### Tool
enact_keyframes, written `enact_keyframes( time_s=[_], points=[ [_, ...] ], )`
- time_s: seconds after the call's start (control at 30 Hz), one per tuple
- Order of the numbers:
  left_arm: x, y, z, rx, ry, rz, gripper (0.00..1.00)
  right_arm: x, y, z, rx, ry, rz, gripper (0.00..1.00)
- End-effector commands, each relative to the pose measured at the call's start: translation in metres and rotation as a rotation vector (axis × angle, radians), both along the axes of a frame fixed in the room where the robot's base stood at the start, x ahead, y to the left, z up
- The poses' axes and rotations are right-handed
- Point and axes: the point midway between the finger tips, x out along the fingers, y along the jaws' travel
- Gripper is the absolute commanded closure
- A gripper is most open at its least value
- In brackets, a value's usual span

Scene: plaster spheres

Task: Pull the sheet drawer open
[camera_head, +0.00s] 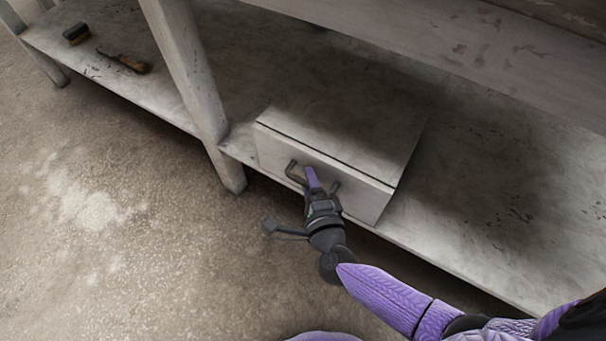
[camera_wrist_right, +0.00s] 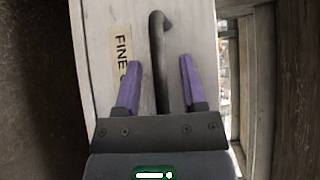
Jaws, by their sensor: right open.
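The sheet drawer (camera_head: 318,175) is a pale box unit on the lower shelf, its front flush with the body, so it looks shut. A dark bar handle (camera_head: 293,172) runs across its front. My right gripper (camera_head: 311,176) is at the handle, partly hiding it. In the right wrist view the handle (camera_wrist_right: 157,50) runs between the two purple fingers of my open right gripper (camera_wrist_right: 160,80), with a gap on each side. A label (camera_wrist_right: 121,55) reading "FINE" is on the drawer front beside the handle. My left gripper does not show.
The lower shelf (camera_head: 480,230) of the worn bench carries the drawer unit. A bench leg (camera_head: 190,85) stands left of it. A brush (camera_head: 76,33) and a wooden-handled tool (camera_head: 130,64) lie far left. The floor (camera_head: 150,260) in front is clear.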

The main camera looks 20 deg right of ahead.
Motion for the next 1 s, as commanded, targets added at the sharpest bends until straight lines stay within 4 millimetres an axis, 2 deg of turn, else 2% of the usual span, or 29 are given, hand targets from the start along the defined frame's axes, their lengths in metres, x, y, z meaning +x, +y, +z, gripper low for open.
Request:
enact_keyframes(
  time_s=[0.13,0.17,0.3,0.4,1.0],
  points=[
    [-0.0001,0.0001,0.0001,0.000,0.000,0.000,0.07,0.0001,0.0000,0.0003,0.000,0.000,0.000,0.48],
    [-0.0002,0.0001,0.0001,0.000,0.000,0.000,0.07,0.0000,0.0001,0.0002,0.000,0.000,0.000,0.52],
    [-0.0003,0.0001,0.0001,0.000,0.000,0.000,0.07,0.0000,0.0001,0.0002,0.000,0.000,0.000,0.82],
    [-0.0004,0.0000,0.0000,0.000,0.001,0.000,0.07,-0.0001,0.0001,0.0001,0.000,0.000,0.000,1.00],
    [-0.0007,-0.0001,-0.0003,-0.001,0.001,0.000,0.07,-0.0004,0.0001,-0.0005,-0.001,0.002,0.000,1.00]
  ],
)
